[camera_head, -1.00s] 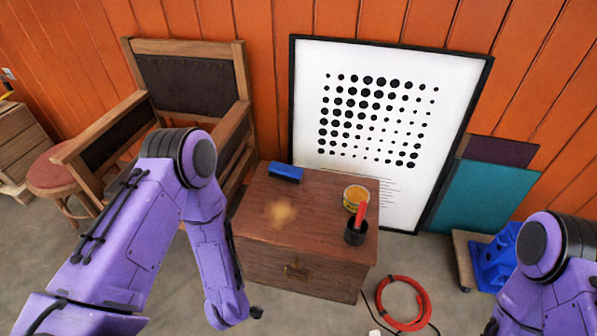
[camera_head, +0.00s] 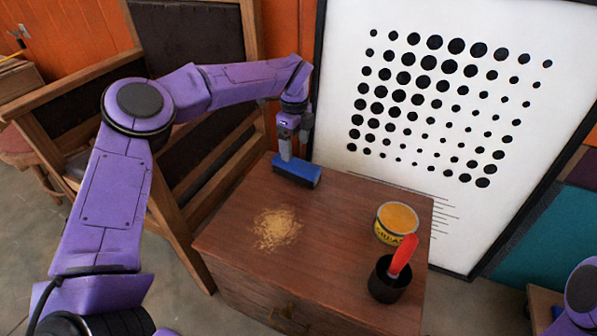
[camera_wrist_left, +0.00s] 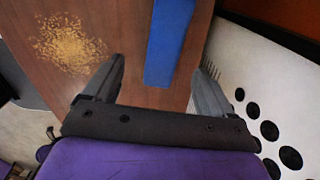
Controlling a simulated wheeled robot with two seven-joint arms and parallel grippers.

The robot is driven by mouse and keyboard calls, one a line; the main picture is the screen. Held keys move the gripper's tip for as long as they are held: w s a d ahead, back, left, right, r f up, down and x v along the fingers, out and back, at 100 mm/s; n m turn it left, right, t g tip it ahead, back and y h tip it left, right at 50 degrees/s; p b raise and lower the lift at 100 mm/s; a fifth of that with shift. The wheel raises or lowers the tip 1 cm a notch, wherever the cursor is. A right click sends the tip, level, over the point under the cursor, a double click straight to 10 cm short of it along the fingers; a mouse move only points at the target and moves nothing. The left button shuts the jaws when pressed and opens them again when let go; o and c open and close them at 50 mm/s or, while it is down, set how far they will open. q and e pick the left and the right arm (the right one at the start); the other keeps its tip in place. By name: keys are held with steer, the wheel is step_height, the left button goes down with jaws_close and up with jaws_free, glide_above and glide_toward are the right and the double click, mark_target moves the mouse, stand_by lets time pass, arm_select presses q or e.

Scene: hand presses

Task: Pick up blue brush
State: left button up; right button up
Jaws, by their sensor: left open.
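The blue brush (camera_head: 297,170) lies at the back left of the small wooden cabinet's top (camera_head: 340,215). My left gripper (camera_head: 286,157) points down right at the brush in the head view. In the left wrist view the brush (camera_wrist_left: 167,40) runs lengthwise between the lines of the two open, empty fingers (camera_wrist_left: 158,75), its near end close to the fingertips. I cannot tell if the fingers touch it. Of my right arm only a purple link shows at the lower right; its gripper is out of view.
A pile of tan crumbs (camera_head: 277,228) lies left of centre on the top. A yellow tin (camera_head: 396,222) and a black cup (camera_head: 386,283) holding a red-handled tool (camera_head: 403,256) stand at the right. A dotted picture (camera_head: 440,90) leans behind; a wooden armchair (camera_head: 205,165) stands left.

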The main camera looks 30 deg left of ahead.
mark_target(296, 163)
arm_select(q)
steer(key=f+b, duration=0.1)
steer(key=f, duration=0.2)
steer(key=f+b, duration=0.1)
steer(key=f, duration=0.4)
steer(key=shift+w+f+b, duration=0.4)
steer(key=shift+r, duration=0.1)
steer(key=shift+c, duration=1.2)
steer(key=c, duration=0.9)
